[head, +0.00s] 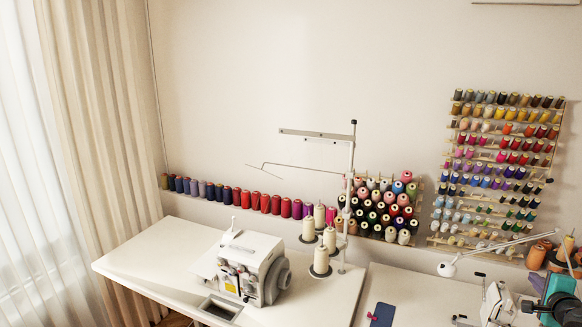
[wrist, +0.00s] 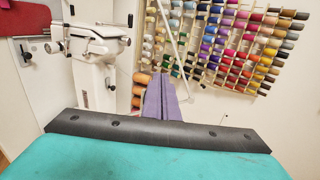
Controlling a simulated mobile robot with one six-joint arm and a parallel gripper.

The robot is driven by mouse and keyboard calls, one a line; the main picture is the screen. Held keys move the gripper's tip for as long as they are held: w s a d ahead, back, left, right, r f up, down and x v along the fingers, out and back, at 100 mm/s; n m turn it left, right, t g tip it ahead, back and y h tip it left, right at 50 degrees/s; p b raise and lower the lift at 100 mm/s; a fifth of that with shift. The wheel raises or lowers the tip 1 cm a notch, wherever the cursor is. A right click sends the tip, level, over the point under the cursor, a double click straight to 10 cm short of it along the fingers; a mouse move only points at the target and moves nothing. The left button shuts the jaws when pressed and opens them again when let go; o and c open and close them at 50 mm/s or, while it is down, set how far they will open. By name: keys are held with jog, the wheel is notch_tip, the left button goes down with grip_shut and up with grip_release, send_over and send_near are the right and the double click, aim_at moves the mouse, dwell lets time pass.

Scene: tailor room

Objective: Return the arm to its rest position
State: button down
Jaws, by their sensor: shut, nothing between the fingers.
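My gripper (wrist: 159,80) shows in the wrist view with its two purple fingers shut together and nothing between them. Its black bar and teal body fill the bottom of that view. In the head view, my gripper (head: 527,306) is at the lower right edge, partly cut off by the frame. It is in front of a white machine (head: 497,303) there. The rest of my arm is outside the head view.
A white table (head: 140,257) bears a sewing machine (head: 250,268) and cream thread cones (head: 320,259). Racks of coloured spools (head: 505,165) hang on the wall. In the wrist view, a white machine (wrist: 95,45) stands at the upper left.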

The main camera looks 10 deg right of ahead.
jog(key=w+a+f+n+g+y, duration=0.1)
jog(key=w+a+f+n+y, duration=0.2)
jog(key=w+a+f, duration=0.5)
jog(key=w+a+f+n+g+y, duration=0.1)
jog(key=w+a+f+n+y, duration=0.3)
jog(key=a+f, duration=0.7)
jog(key=a+f+n+g+y, duration=0.2)
jog(key=a+f+n+g, duration=0.15)
jog(key=a+f, duration=0.85)
jog(key=a+f+n+g+y, duration=0.3)
jog(key=a+f, duration=0.5)
jog(key=a, duration=0.8)
jog(key=s+a+f+n+g+h, duration=0.2)
jog(key=s+a+f+n+g, duration=0.2)
jog(key=s+a+f+n, duration=0.65)
jog(key=s+a+f+n+g+h, duration=0.1)
jog(key=s+a+f+g, duration=0.4)
jog(key=s, duration=1)
jog(key=a+f+b, duration=0.3)
jog(key=f+b, duration=1.7)
jog(key=b, duration=0.1)
jog(key=shift+s, duration=0.25)
